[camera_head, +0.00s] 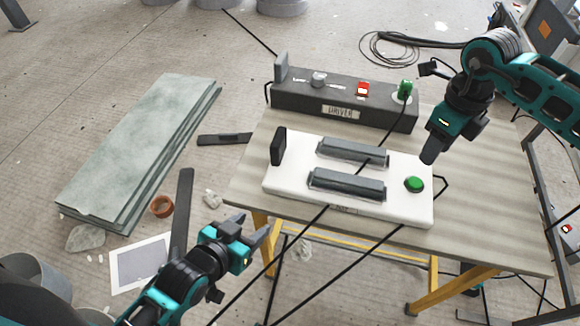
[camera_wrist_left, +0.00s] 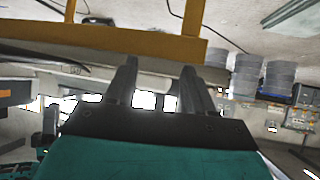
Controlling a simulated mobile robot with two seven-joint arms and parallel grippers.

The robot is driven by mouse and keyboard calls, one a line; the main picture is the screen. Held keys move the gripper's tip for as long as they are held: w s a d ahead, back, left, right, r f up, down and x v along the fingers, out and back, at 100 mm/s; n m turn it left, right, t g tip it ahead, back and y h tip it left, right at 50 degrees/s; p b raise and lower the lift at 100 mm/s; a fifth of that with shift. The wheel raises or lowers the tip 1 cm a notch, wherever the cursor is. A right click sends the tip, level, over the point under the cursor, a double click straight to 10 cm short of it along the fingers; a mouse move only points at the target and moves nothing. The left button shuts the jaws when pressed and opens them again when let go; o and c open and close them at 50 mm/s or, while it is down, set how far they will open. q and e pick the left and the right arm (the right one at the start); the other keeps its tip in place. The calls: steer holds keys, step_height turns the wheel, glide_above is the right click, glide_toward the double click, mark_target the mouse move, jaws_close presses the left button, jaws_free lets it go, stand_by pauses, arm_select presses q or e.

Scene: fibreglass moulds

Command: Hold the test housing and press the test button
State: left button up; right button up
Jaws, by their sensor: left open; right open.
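A white test housing (camera_head: 300,181) lies on the table, with two grey bars on top, a black upright block at its left end and a green button (camera_head: 414,184) at its right end. Behind it stands a dark grey box (camera_head: 340,106) with a label, a red switch and a green knob (camera_head: 405,88). My left gripper (camera_head: 254,232) is open and empty, in front of the table's left front corner and apart from the housing. Its open fingers also show in the left wrist view (camera_wrist_left: 160,88). My right gripper (camera_head: 431,150) is above the table, near the housing's right rear corner, apart from the button.
The wooden table (camera_head: 490,220) stands on yellow legs (camera_head: 460,287); its right part is bare. Dark cables run across the housing and the table's front. Grey-green slabs (camera_head: 140,145) lie on the floor at left. A coiled black cable (camera_head: 390,48) lies behind the table.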

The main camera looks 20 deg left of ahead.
mark_target(283, 127)
arm_select(q)
steer(key=w+d+r+n+t, duration=0.1)
steer(key=r+n+t, duration=0.1)
steer(key=n, duration=0.9)
steer(key=w+d+r+n+t, duration=0.1)
steer(key=w+r+n+t, duration=0.1)
steer(key=n, duration=0.9)
steer(key=w+r+n+t, duration=0.2)
steer(key=r+n, duration=0.3)
steer(key=n, duration=0.5)
steer(key=shift+w+d+n+t+y, duration=0.15)
steer(key=shift+d+n+t+y, duration=0.25)
steer(key=shift+t, duration=0.3)
steer(key=n, duration=0.1)
steer(key=a+n+y, duration=0.1)
steer(key=n, duration=0.1)
steer(key=f+n, duration=0.1)
steer(key=n, duration=0.1)
steer(key=shift+a+y, duration=0.25)
steer(key=shift+y, duration=0.05)
steer(key=shift+w+a+n, duration=0.1)
steer(key=shift+w+n, duration=0.2)
steer(key=shift+w, duration=0.2)
steer(key=w, duration=1.2)
steer(key=shift+c, duration=0.5)
jaws_close()
